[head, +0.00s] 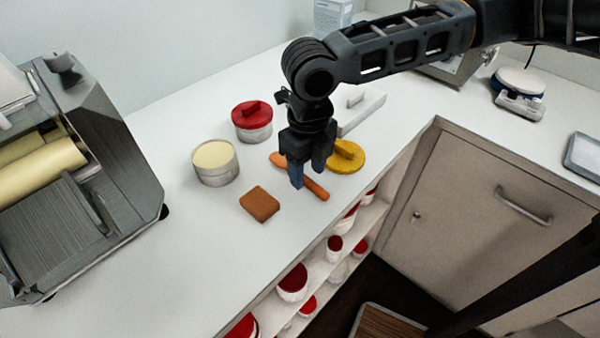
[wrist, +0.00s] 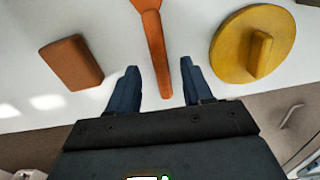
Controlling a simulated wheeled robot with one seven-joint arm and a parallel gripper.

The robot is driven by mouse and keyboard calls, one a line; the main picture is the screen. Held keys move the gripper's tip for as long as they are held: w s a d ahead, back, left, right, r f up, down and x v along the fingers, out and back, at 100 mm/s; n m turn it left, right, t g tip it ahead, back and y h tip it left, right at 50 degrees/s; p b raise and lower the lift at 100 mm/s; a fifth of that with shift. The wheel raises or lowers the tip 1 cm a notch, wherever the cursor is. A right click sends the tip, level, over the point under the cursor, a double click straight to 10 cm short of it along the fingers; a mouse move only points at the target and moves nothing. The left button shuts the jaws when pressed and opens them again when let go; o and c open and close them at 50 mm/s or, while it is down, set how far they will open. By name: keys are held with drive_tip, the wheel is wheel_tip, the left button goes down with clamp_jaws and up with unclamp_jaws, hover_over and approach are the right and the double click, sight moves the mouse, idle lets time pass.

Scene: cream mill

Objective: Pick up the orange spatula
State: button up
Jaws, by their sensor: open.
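The orange spatula (head: 315,189) lies flat on the white counter, partly hidden behind my gripper (head: 308,180) in the head view. In the wrist view the spatula (wrist: 157,40) runs from the top edge down to between the two fingers, with its narrow handle end nearest my gripper (wrist: 158,88). My gripper points down and is open, with one dark blue finger on each side of the handle. The fingers appear apart from the handle. How high the fingertips are above the counter is hard to tell.
A brown block (head: 260,204) lies left of the spatula, and a yellow lid with a grip (head: 346,157) lies close on its right. A cream-topped tin (head: 215,163) and a red-lidded tin (head: 252,121) stand behind. A large grey machine (head: 80,180) fills the left. The counter's front edge is near.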

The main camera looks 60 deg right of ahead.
drive_tip(key=shift+f, duration=0.8)
drive_tip(key=shift+c, duration=0.2)
clamp_jaws()
